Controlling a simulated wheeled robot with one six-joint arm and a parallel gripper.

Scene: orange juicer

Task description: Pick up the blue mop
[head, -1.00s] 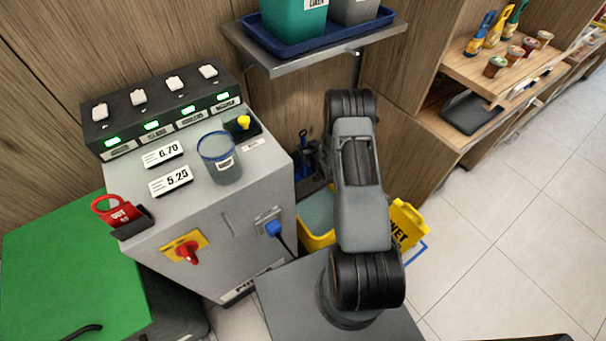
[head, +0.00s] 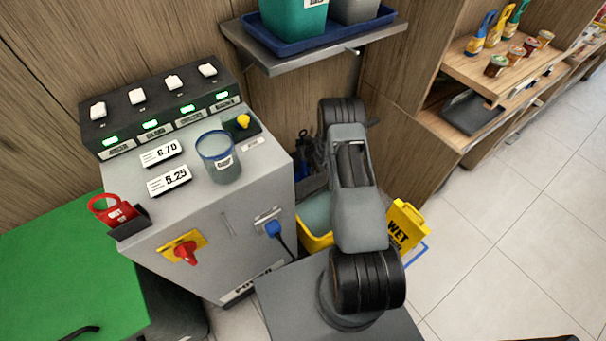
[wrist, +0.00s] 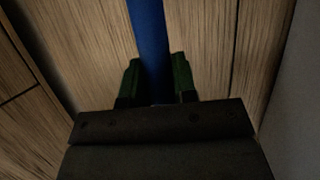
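The blue mop's straight blue handle (wrist: 149,35) runs down the middle of the wrist view, between the two green-padded fingers of my gripper (wrist: 156,75). A finger lies along each side of the handle with no clear gap, so my gripper looks shut on it. The wrist view is dark, and the mop's head is not in it. In the head view my gripper is mostly hidden behind my arm, in the gap right of the grey cabinet. A small blue piece (head: 304,170) shows low in that gap; I cannot tell which part it is.
The grey juicer cabinet (head: 220,215) stands close on the left. A shelf (head: 290,62) with a blue tray hangs above. A yellow bucket (head: 312,238) and a yellow wet-floor sign (head: 406,228) stand near my arm. Wooden shelving (head: 425,135) is at right, with free tiled floor (head: 500,240) beyond.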

